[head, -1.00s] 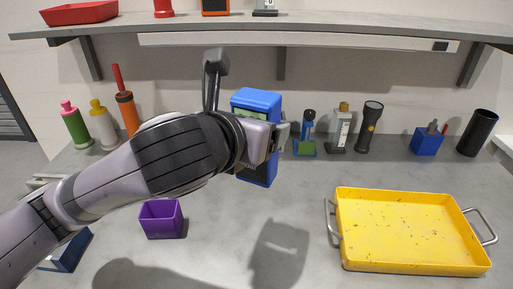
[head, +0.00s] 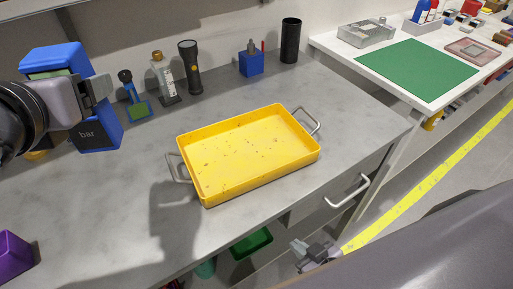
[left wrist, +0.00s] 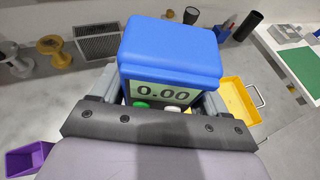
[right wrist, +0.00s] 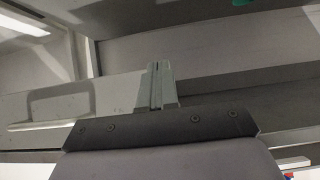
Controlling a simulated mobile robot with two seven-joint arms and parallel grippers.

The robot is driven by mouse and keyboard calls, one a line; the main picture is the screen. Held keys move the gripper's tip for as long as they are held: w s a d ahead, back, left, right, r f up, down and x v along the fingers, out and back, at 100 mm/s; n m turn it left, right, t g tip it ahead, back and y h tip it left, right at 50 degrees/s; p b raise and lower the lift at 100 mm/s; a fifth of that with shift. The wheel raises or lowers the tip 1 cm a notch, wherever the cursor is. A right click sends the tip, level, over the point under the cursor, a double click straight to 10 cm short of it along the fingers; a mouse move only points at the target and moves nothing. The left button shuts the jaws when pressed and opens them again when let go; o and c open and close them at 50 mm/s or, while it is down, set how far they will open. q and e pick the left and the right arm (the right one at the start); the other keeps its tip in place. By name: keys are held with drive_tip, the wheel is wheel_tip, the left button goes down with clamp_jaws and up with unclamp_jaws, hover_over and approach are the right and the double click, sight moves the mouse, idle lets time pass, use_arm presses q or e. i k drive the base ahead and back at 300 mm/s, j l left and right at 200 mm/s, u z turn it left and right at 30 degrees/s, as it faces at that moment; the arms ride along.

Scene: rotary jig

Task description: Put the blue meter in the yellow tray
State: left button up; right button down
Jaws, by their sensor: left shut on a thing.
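The blue meter (head: 98,136) is held up at the left of the head view, above the grey worktop. It also shows in the left wrist view (left wrist: 170,45), with a display reading 0.00. My left gripper (head: 98,90) is shut on the meter's sides. The yellow tray (head: 250,179) lies on the worktop to the right of the meter. Its inside has dark specks and holds no object. My right gripper (head: 308,256) is low in front of the worktop, below the drawer handle. Its fingers look together and empty in the right wrist view (right wrist: 158,85).
A flashlight (head: 190,68), a bottle (head: 163,80), a blue pen holder (head: 251,63) and a black cylinder (head: 291,41) stand behind the tray. A purple box (head: 12,256) is at lower left. A white table with a green mat (head: 417,70) is at right.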

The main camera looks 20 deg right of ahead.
sight(264, 149)
drive_tip(key=l, duration=0.55)
drive_tip(key=i+l+z, duration=0.1)
drive_tip(key=l, duration=0.45)
drive_tip(key=i+l, duration=0.1)
drive_tip(key=l, duration=0.4)
